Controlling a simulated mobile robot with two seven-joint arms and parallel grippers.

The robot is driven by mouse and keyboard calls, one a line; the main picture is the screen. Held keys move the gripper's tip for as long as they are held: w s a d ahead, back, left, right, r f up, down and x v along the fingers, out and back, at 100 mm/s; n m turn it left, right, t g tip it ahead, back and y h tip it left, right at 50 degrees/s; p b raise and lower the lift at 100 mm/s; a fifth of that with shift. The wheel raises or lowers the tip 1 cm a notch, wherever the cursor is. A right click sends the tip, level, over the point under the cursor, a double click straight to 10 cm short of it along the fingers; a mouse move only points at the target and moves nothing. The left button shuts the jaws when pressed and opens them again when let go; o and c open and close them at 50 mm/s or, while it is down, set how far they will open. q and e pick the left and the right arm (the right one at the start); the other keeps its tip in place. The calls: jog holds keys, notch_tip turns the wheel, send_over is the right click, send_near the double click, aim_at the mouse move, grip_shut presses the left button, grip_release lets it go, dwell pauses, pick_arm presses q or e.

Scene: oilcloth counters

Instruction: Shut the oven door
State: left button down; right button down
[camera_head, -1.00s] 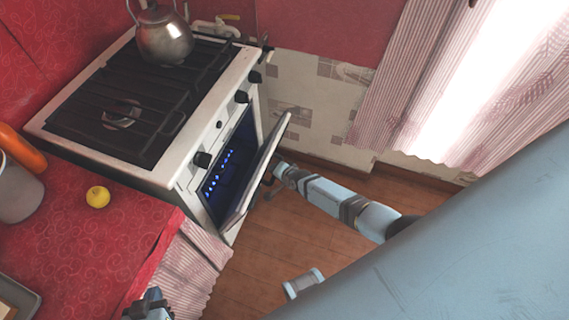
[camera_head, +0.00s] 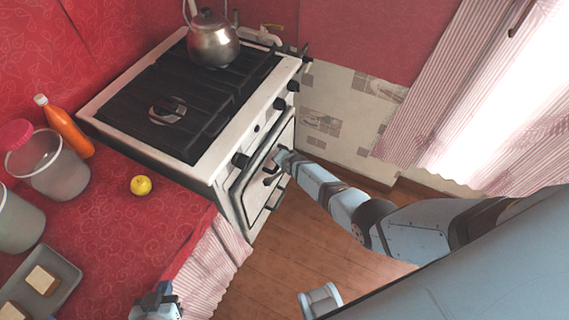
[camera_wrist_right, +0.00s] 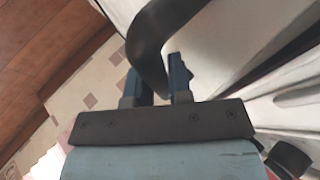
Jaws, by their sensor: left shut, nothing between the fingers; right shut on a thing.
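The white stove's oven door (camera_head: 248,205) is swung up against the stove front in the head view, closed or nearly so. I cannot tell whether a thin gap is left. My right gripper (camera_head: 279,162) is at the door's dark handle (camera_head: 270,180), partly hidden by its own wrist. In the right wrist view, the black curved handle (camera_wrist_right: 148,38) runs between the fingers of the right gripper (camera_wrist_right: 158,82), which is shut on it. My left gripper (camera_head: 156,297) is shut and empty at the bottom edge of the head view, beside the striped curtain.
A kettle (camera_head: 213,42) stands on the black hob (camera_head: 165,85). The red counter (camera_head: 110,215) to the left holds a lemon (camera_head: 141,186), an orange bottle (camera_head: 64,126), grey containers and a tray (camera_head: 60,280) with bread. Wooden floor (camera_head: 265,265) lies open before the stove.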

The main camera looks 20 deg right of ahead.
jog(key=shift+w+r, duration=0.25)
jog(key=shift+w, duration=0.05)
jog(key=c, duration=1.1)
grip_release()
jog(key=shift+a, duration=0.1)
jog(key=shift+o, duration=0.2)
jog(key=shift+s, duration=0.2)
jog(key=p+v, duration=0.6)
jog(key=v, duration=0.7)
jog(key=shift+s+r, duration=0.15)
jog(key=shift+r, duration=0.05)
